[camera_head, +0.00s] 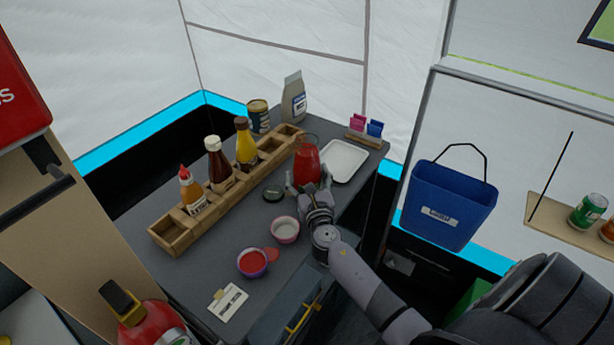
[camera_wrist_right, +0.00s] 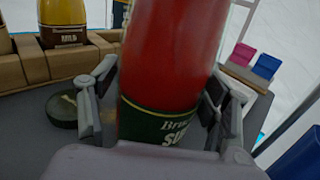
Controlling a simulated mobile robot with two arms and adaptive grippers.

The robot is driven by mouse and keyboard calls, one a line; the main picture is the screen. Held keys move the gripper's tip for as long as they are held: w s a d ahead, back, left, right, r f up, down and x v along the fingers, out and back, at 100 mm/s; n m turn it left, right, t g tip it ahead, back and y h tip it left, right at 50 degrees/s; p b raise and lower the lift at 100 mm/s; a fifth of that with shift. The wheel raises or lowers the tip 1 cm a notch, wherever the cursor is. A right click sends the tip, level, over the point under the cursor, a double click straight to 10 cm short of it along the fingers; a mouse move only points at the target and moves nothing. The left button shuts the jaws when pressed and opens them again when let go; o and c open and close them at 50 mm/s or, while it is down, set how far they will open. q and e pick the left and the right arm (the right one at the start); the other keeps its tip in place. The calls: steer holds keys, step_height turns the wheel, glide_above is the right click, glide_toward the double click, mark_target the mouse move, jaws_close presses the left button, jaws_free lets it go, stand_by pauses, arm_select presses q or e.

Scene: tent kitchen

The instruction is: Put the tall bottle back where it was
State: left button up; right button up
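The tall bottle (camera_head: 307,163) is red, with a clear upper part in the head view. In the right wrist view the tall bottle (camera_wrist_right: 168,60) leans slightly right, with a dark green label low on it. My right gripper (camera_head: 309,187) has one finger on each side of it and appears shut on it. The fingers also show in the wrist view (camera_wrist_right: 160,105). The bottle's base is hidden, so I cannot tell whether it touches the counter. A wooden rack (camera_head: 167,236) holds several sauce bottles, with bare slots towards its far end. My left gripper is not in view.
A dark round lid (camera_head: 273,194) lies between rack and gripper. A pale-filled bowl (camera_head: 285,230) and a red-filled bowl (camera_head: 253,263) stand nearer, with a red spot beside them. A white tray (camera_head: 344,162) lies to the right. A carton (camera_head: 293,97) stands behind.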

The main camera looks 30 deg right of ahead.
steer(key=shift+o, duration=1)
steer(key=shift+r, duration=0.2)
steer(key=v, duration=1)
steer(key=shift+s+a+f, duration=0.15)
steer(key=shift+s+f, duration=0.1)
steer(key=shift+s, duration=0.05)
steer(key=shift+s+a+r, duration=0.15)
steer(key=shift+s+a, duration=0.05)
steer(key=shift+s, duration=0.45)
